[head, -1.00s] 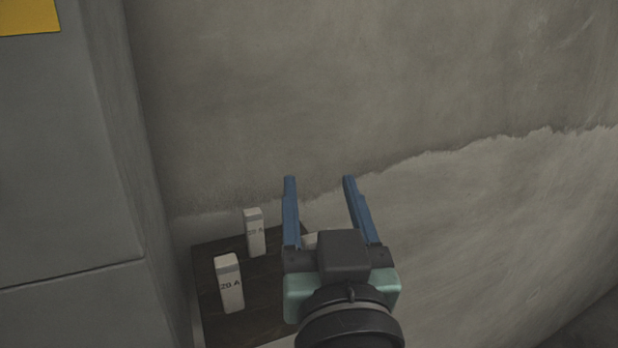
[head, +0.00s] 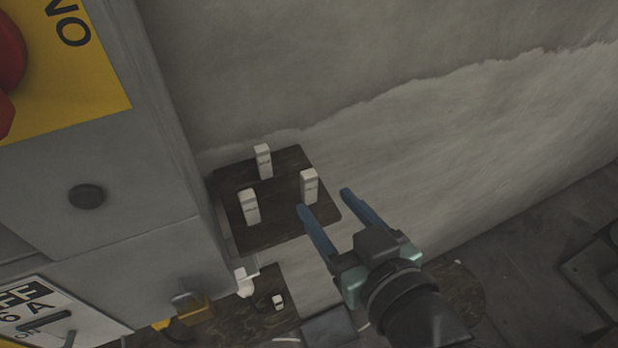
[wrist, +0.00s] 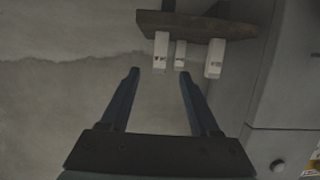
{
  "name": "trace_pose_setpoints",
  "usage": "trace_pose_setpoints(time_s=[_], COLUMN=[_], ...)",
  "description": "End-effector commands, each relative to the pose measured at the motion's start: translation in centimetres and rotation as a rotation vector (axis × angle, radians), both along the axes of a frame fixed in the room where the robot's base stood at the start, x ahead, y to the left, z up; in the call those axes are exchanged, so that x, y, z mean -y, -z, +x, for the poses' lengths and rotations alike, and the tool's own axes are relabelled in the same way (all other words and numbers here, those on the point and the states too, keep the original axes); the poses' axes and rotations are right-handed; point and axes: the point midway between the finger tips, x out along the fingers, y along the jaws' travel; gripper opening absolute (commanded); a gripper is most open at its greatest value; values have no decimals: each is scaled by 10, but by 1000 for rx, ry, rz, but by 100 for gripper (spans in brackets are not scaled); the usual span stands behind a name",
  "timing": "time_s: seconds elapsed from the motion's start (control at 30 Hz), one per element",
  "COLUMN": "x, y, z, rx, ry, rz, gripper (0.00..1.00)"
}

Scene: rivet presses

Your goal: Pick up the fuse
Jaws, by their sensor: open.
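Three white block-shaped fuses stand upright on a dark wooden shelf (head: 268,232) by the wall. In the head view there is a back fuse (head: 264,161), a front left fuse (head: 249,207) and a right fuse (head: 309,186). The wrist view shows the same shelf (wrist: 195,25) with a left fuse (wrist: 161,50), a middle fuse (wrist: 180,54) and a right fuse (wrist: 214,58). Their labels are too small to read now. My gripper (head: 324,198) is open and empty, its blue fingers near the right fuse in the head view. The fingertips also show in the wrist view (wrist: 159,72), apart from the fuses.
A grey cabinet (head: 110,190) with a yellow panel (head: 85,75) stands close on the left of the shelf. A padlock (head: 190,305) hangs low on it. A lower wooden surface (head: 245,322) holds small white items. The wall to the right is bare.

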Motion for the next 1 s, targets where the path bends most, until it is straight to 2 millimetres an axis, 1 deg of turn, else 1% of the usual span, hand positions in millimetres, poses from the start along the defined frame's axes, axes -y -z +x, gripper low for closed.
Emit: trace_pose_setpoints(time_s=[0.03, 0.2, 0.37, 0.47, 0.6, 0.7, 0.83, 1.0], x=[-5, -15, -19, -22, -31, -35, -38, -39], y=[0, 8, 12, 11, 8, 13, 17, 20], z=[10, 35, 45, 52, 71, 83, 92, 94], rx=[0, 0, 2, 1, 1, 0, 1, 2], ry=[-4, -1, 1, 0, -1, 1, 3, 3], rz=[4, 4, 1, 3, 4, 4, 2, 1], gripper=[62, 62, 62, 62, 62, 62, 62, 62])
